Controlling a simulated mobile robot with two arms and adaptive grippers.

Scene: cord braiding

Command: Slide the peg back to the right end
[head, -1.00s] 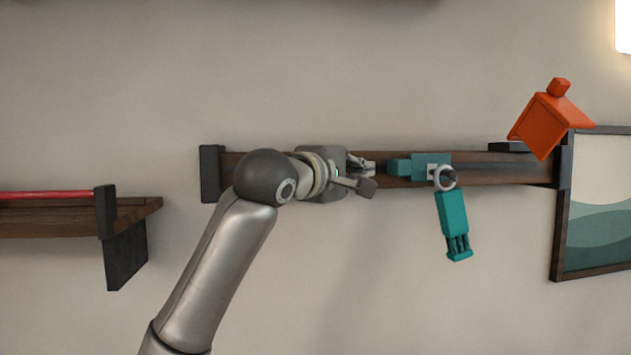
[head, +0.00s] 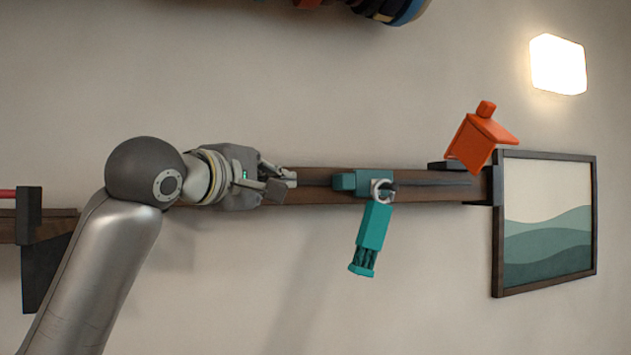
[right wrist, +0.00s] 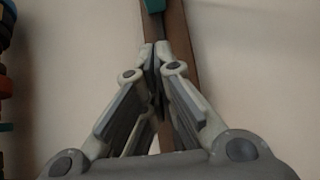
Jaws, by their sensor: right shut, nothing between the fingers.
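The teal peg (head: 352,181) sits on the dark wooden wall rail (head: 310,192), right of my gripper and short of the rail's right end. A metal ring (head: 381,190) on it carries a hanging teal tag (head: 372,227). My right gripper (head: 292,181) is shut and empty in front of the rail. Its fingertips point right at the peg, with a gap between. In the right wrist view the closed fingertips (right wrist: 162,48) lie over the rail (right wrist: 180,35); the lower edge of the peg (right wrist: 154,5) shows at the top. My left gripper is not in view.
An orange house-shaped thing (head: 476,140) hangs near the rail's right end bracket (head: 495,186). A framed picture (head: 548,222) is on the wall beyond. A lower shelf with a dark bracket (head: 30,250) is at the left. The rail between peg and bracket looks clear.

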